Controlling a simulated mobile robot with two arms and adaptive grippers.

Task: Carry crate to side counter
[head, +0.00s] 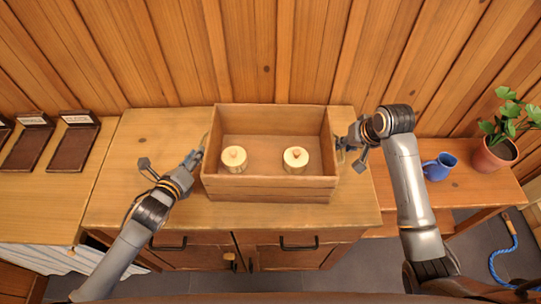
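The wooden crate (270,190) stands upright on the middle wooden cabinet (130,185). Two pale round spools with knobs, a left one (234,160) and a right one (295,160), stand inside it. My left gripper (169,161) is open, with one finger beside the crate's left end handle and the other finger further out to the left. My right gripper (354,152) is at the crate's right end handle, its fingers apart. The left counter (50,205) and a lower wooden bench (455,188) at the right flank the cabinet; I cannot tell which is the side counter.
Several dark labelled trays, one of them here (73,148), lie on the left counter. A blue mug (440,167) and a potted plant (494,155) stand on the bench. A blue rope (495,262) lies at lower right. A plank wall (240,50) rises behind.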

